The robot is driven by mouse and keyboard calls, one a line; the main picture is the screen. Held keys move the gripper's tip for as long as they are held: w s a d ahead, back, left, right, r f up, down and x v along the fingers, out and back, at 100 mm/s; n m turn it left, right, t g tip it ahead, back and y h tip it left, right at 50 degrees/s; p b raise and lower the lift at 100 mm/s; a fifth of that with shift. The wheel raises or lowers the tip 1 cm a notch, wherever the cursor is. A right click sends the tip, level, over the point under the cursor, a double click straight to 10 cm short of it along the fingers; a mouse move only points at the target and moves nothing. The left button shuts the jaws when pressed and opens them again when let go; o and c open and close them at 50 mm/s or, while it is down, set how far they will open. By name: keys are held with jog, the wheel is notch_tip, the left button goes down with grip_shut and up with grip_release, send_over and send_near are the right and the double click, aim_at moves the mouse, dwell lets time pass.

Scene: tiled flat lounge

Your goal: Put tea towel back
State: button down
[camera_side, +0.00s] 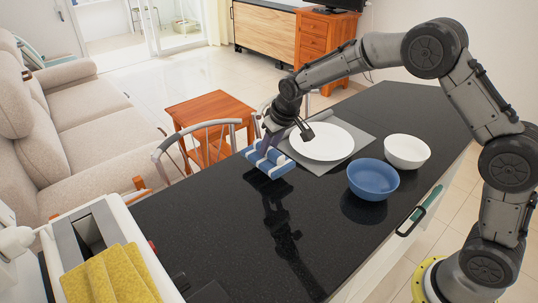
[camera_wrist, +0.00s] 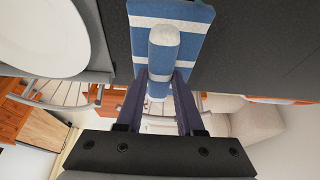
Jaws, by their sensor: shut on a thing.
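A blue and white striped tea towel (camera_side: 273,168) is folded at the far edge of the dark counter (camera_side: 215,215), left of the white plate. I cannot tell whether it touches the counter or hangs just above it. My gripper (camera_side: 268,146) reaches down onto it from above and is shut on a raised fold. In the wrist view, the fingers (camera_wrist: 160,84) pinch this rolled fold of the towel (camera_wrist: 196,40) from both sides, and the flat part spreads beyond. The fingers hide part of the fold.
A white plate (camera_side: 321,141) on a grey mat (camera_side: 363,143) lies close right of the towel. A blue bowl (camera_side: 373,181) and a white bowl (camera_side: 407,151) stand farther right. A yellow cloth (camera_side: 115,277) lies at bottom left. Chairs (camera_side: 205,125) stand behind the far edge. The counter's near middle is clear.

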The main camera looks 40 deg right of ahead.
aim_at(272, 149)
jog(key=shift+w+f, duration=0.15)
jog(key=shift+f, duration=1.55)
jog(key=shift+f, duration=0.2)
jog(key=c, duration=0.5)
grip_release()
jog(key=shift+c, duration=0.2)
jog(key=shift+r, duration=0.1)
jog(key=shift+r, duration=0.35)
jog(key=v, duration=1.1)
jog(key=shift+s+r, duration=0.25)
